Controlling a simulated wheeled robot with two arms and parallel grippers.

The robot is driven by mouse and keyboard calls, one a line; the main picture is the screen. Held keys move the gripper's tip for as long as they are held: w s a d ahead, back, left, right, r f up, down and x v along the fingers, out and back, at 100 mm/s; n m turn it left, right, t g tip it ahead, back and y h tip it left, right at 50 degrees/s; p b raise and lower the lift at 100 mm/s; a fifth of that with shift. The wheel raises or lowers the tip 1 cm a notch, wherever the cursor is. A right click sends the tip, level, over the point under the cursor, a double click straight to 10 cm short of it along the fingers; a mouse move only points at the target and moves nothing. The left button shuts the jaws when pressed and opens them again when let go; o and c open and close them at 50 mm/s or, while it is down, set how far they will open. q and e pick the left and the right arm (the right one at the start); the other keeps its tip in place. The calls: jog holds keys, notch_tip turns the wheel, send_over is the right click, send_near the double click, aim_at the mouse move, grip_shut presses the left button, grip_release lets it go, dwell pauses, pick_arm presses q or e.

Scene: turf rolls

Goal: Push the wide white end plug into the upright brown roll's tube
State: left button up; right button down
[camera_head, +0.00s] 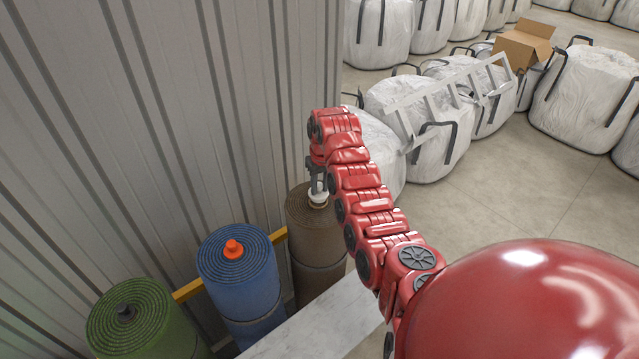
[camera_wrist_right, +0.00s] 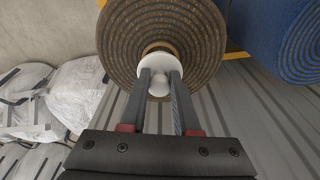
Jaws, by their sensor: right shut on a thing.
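The brown roll (camera_head: 318,240) stands upright by the wall, at the right end of the row of rolls. Its spiral top also shows in the wrist view (camera_wrist_right: 195,28). The white end plug (camera_head: 317,199), with a wide disc and a rounded knob, is at the tube's mouth in the roll's middle. My right gripper (camera_head: 317,187) is above it, shut on the plug (camera_wrist_right: 158,68), one finger on each side of the knob. A tan tube rim (camera_wrist_right: 158,46) shows past the disc. How deep the plug sits is hidden. My left gripper is not in view.
A blue roll (camera_head: 238,275) with an orange plug (camera_head: 233,249) and a green roll (camera_head: 140,320) stand to the left. A yellow rail (camera_head: 187,291) runs behind the rolls. The corrugated wall (camera_head: 150,130) is close. White bulk bags (camera_head: 585,95) fill the back right.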

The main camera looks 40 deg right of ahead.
aim_at(320, 194)
jog(key=shift+b, duration=0.4)
dwell(1.0)
jog(key=shift+b, duration=0.3)
dwell(0.5)
jog(key=shift+f+b, duration=1.2)
jog(key=shift+f, duration=0.45)
jog(key=c, duration=0.6)
grip_release()
jog(key=shift+o, duration=0.2)
